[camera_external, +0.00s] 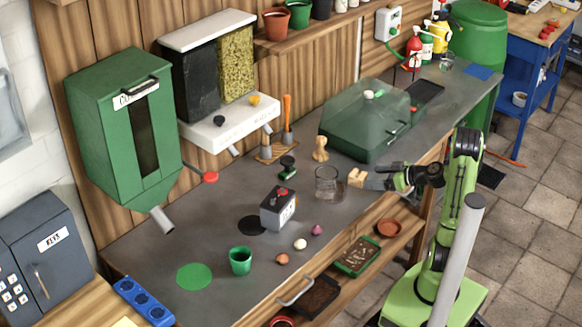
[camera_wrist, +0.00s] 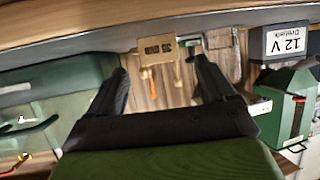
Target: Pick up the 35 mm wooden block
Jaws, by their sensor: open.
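The wooden block (camera_external: 356,177) is a small pale cube on the grey bench, beside the glass beaker. In the wrist view the block (camera_wrist: 158,50) shows dark markings on its face and sits just past the fingertips, in the gap between them. My gripper (camera_external: 374,180) reaches in from the right, low over the bench. Its dark fingers stand apart on either side of the block's line in the wrist view (camera_wrist: 160,68). The fingers are open, with clear space on both sides of the block. I cannot tell if a fingertip touches it.
The glass beaker (camera_external: 328,184) stands close to the block's left. A wooden figure-like piece (camera_external: 320,149) and a green lidded case (camera_external: 362,132) stand behind. The 12 V battery (camera_external: 278,208) and a green cup (camera_external: 240,260) are left. The bench's front edge lies below.

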